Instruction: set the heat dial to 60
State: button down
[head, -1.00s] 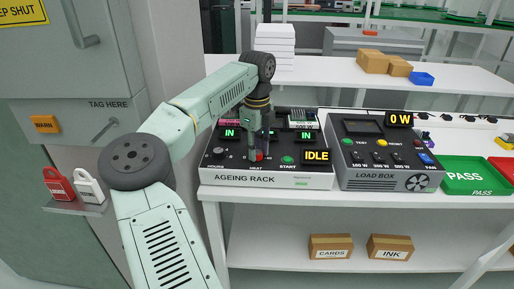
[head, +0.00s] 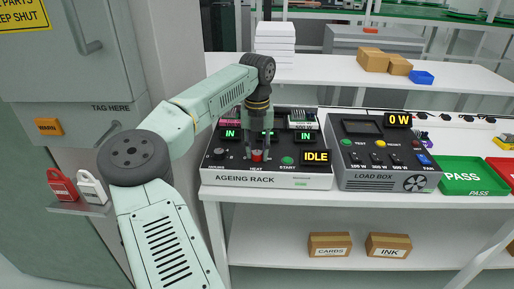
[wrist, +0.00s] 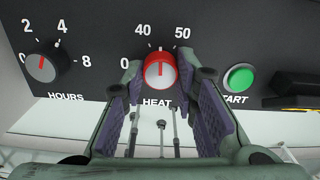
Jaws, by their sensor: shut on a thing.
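The fingers hide the rest of the heat scale, so no 60 mark shows. In the head view my gripper (head: 259,155) points down onto the red dial (head: 257,156).
The hours dial (wrist: 45,67) is left of the heat dial, and the green start button (wrist: 239,78) is right of it. The rack's display (head: 316,156) reads IDLE. The load box (head: 385,180) stands close on the right, with a green PASS tray (head: 470,192) beyond.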

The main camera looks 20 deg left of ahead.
aim_at(258, 153)
jog(key=m+p, duration=0.1)
jog(key=m, duration=0.4)
jog(key=shift+r+m, duration=0.1)
jog(key=shift+m, duration=0.2)
jog(key=m, duration=0.4)
jog(key=shift+p, duration=0.4)
jog(key=m, duration=0.5)
jog(key=shift+m+p, duration=0.3)
jog(key=shift+m, duration=1.7)
jog(key=c, duration=1.2)
grip_release()
jog(key=shift+c, duration=0.2)
notch_tip(258, 153, up, 12)
